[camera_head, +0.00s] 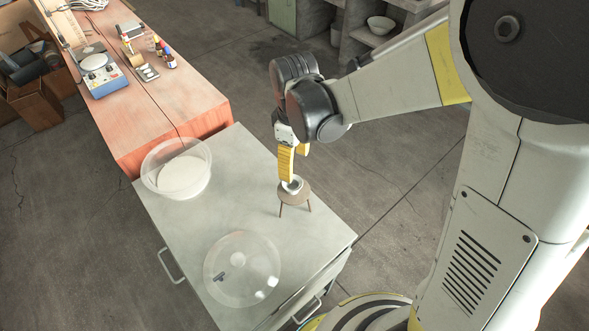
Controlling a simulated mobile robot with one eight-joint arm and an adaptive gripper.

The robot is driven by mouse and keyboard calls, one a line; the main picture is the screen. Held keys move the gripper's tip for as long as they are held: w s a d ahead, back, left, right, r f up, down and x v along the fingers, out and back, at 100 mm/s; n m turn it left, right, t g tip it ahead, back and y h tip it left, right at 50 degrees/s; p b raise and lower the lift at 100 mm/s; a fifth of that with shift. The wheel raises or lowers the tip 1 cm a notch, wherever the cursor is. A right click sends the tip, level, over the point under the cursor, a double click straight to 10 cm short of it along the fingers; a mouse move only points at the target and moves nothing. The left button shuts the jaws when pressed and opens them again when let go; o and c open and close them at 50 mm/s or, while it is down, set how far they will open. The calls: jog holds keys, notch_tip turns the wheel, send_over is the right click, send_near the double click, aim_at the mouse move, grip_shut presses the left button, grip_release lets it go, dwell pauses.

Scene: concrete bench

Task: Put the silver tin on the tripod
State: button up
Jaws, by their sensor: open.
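The silver tin (292,186) sits on the round brown top of the small tripod (302,197). The tripod stands upright near the right edge of the grey bench (215,215). My gripper (294,170) points down just above the tin, with its yellow fingers open. The near finger partly hides the tin, so I cannot tell whether the fingertips touch it.
A clear tub with white contents (160,187) stands at the bench's back left. A clear round container (243,290) with small items lies toward the front. An orange workbench (150,105) with instruments and bottles adjoins behind. The bench middle is clear.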

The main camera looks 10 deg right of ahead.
jog(key=s+d+r+m+t, duration=0.7)
jog(key=s+d+r+m, duration=0.3)
jog(key=d+r, duration=0.3)
jog(key=shift+s+d+r+m, duration=0.15)
jog(key=shift+s+r+m, duration=0.3)
jog(key=shift+m, duration=0.35)
jog(key=shift+w, duration=0.1)
